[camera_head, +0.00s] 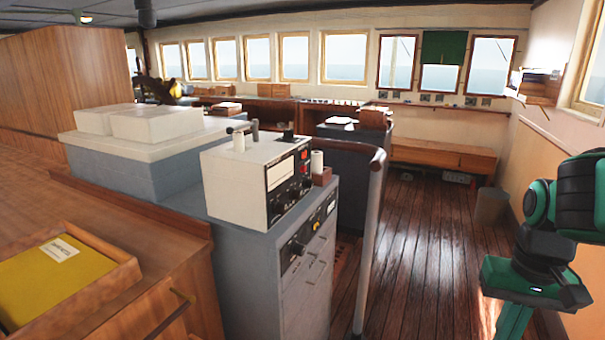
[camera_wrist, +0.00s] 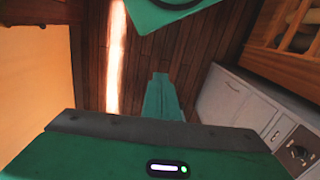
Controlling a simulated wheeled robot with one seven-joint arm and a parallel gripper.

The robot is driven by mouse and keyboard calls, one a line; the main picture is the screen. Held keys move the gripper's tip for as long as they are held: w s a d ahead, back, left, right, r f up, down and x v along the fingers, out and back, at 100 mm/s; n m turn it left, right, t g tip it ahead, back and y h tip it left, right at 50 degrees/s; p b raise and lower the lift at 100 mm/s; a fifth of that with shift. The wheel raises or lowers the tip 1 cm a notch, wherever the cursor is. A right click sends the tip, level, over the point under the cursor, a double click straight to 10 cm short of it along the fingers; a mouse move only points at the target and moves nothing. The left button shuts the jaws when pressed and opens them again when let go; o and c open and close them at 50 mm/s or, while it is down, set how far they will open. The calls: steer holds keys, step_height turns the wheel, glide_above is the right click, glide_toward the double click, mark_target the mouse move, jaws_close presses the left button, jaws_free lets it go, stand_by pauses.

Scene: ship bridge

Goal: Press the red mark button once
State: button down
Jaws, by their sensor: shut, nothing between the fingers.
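A white instrument box (camera_head: 235,182) stands on a grey console (camera_head: 245,258) in the middle of the head view. A small red patch (camera_head: 305,154) shows on its dark front panel; it may be the red mark button, but it is too small to be sure. My gripper (camera_head: 514,322) is at the lower right of the head view, well apart from the box, with its tips cut off by the lower edge. In the wrist view my green gripper fingers (camera_wrist: 162,82) are together and empty, over the wooden floor. The red patch is not recognisable in the wrist view.
A handrail (camera_head: 371,235) stands just right of the console. A yellow folder (camera_head: 50,278) lies in a wooden tray at the lower left. A grey bin (camera_head: 491,206) stands by that wall.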

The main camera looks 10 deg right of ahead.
mark_target(304, 169)
steer(key=w+a+r+n+t, duration=0.2)
steer(key=w+n+t, duration=0.2)
steer(key=w, duration=0.9)
steer(key=w+a+r+n+t, duration=0.15)
steer(key=w+n+t, duration=0.25)
steer(key=w, duration=1)
steer(key=w+a+r+n+t+y, duration=0.1)
steer(key=w+a+r+n+t, duration=0.2)
steer(key=w, duration=0.5)
steer(key=w+a+r+n+t+y, duration=0.1)
steer(key=w+a+r+n+t, duration=0.2)
steer(key=w+a+r, duration=0.3)
steer(key=w+a, duration=0.1)
steer(key=w, duration=0.2)
steer(key=shift+w+a+t+y, duration=0.3)
steer(key=w+a, duration=0.5)
steer(key=a, duration=0.2)
steer(key=shift+w+a, duration=0.15)
